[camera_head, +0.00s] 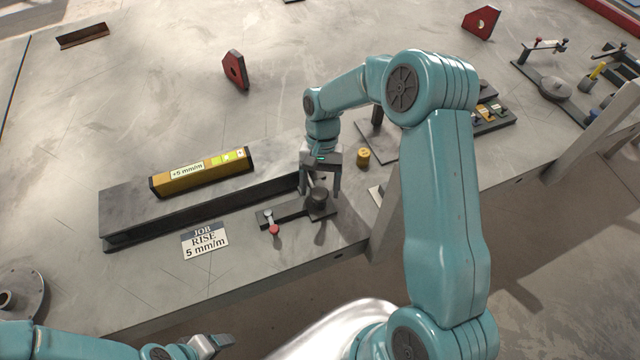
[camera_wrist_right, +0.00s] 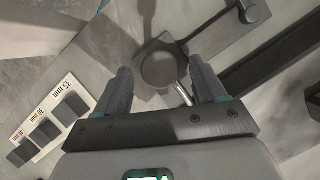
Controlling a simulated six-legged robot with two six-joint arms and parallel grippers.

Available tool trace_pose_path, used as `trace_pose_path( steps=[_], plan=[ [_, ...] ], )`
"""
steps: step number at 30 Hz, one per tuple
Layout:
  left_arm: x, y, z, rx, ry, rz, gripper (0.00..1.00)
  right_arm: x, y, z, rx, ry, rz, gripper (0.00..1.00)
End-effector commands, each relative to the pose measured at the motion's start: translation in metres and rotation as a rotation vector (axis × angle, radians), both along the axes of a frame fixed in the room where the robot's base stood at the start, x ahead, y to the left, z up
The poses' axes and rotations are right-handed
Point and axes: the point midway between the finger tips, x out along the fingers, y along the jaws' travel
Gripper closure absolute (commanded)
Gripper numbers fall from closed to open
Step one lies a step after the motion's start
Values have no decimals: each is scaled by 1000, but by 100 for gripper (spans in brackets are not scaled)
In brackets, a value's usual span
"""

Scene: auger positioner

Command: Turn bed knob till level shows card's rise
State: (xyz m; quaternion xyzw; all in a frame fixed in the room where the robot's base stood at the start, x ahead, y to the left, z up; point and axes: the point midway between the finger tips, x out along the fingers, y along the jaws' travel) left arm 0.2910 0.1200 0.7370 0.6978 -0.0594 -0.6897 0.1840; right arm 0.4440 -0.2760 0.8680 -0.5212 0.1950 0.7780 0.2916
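The yellow level (camera_head: 200,175) lies on the long dark bed (camera_head: 135,222) and its label reads +5 mm/m; green marks show at its right end. The white card (camera_head: 205,241) in front reads JOB RISE 5 mm/m. The dark round bed knob (camera_head: 319,195) stands at the bed's right end and also shows in the wrist view (camera_wrist_right: 160,70). My right gripper (camera_head: 320,187) points down over the knob. Its fingers are open, one on each side, with gaps to the knob in the wrist view. My left gripper (camera_head: 212,344) is low at the front, partly cut off; its opening is unclear.
A small lever with a red knob (camera_head: 274,229) sits left of the bed knob. A yellow cylinder (camera_head: 363,156) stands behind right of my gripper. Red blocks (camera_head: 235,70) stand farther back, with clear table between.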

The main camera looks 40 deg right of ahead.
Motion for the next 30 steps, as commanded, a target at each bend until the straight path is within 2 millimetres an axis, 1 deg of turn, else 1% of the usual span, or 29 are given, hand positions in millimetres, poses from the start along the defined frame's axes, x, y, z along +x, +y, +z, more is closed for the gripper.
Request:
trace_pose_path(
  steps=[5, 8, 11, 21, 25, 27, 30],
  plan=[
    [0, 0, 0, 0, 0, 0, 34, 0, 0, 1, 1, 1, 0, 30],
    [0, 0, -2, 0, 0, 0, 34, 3, -2, 9, 0, -1, 0, 30],
    [0, 0, -5, 0, 0, 0, 34, 9, -7, 26, 0, -4, -1, 30],
    [0, 0, -9, 0, 0, 0, 34, 35, -30, 109, 0, -4, -1, 30],
    [0, 0, -9, 0, 0, 0, 34, 42, -36, 133, 1, -2, -1, 30],
    [0, 0, -8, 0, 0, 0, 34, 45, -38, 141, 1, -2, -1, 30],
    [0, 0, -8, 0, 0, 0, 34, 46, -40, 148, 1, -1, 0, 30]
  ],
)
